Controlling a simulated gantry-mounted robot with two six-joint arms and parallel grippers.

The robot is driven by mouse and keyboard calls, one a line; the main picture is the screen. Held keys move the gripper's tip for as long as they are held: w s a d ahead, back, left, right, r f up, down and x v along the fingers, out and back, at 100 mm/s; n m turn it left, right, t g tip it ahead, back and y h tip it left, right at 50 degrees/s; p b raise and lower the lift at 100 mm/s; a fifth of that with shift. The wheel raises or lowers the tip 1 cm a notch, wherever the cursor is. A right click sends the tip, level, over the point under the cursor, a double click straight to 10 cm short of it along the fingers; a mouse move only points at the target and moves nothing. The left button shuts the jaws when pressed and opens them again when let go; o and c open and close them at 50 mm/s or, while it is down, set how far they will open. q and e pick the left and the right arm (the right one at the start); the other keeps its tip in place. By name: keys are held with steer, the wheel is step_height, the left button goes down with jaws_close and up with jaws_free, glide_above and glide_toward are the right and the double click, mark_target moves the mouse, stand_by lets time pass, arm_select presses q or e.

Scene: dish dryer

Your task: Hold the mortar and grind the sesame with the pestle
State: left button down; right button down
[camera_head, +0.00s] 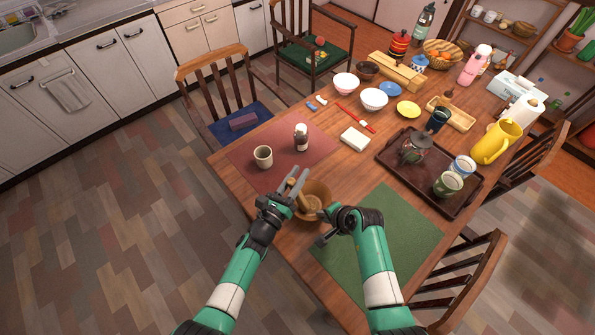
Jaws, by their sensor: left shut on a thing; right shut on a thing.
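The mortar (319,191) is a brown bowl near the front edge of the wooden table, between the two mats. A light wooden pestle (303,199) leans in it, its lower end inside the bowl. My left gripper (291,187) is shut on the pestle at the bowl's left side. My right gripper (325,224) is shut on the mortar at its lower right rim; the exact contact is partly hidden by the gripper. Sesame inside the bowl is too small to make out.
A beige cup (263,156) and a dark-labelled bottle (301,137) stand on the red mat (240,154). The green mat (405,235) is bare beyond my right arm. A dark tray (389,153) holds a glass pot and cups. A white block (355,139) lies behind the mortar.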

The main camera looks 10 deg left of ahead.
arm_select(q)
steer(key=d, duration=0.3)
steer(key=shift+f, duration=0.25)
stand_by(0.4)
steer(key=shift+w+a, duration=0.1)
steer(key=shift+w+a+r, duration=0.1)
steer(key=shift+w+a, duration=0.1)
steer(key=shift+a, duration=0.35)
steer(key=shift+w+a, duration=0.15)
steer(key=shift+a, duration=0.4)
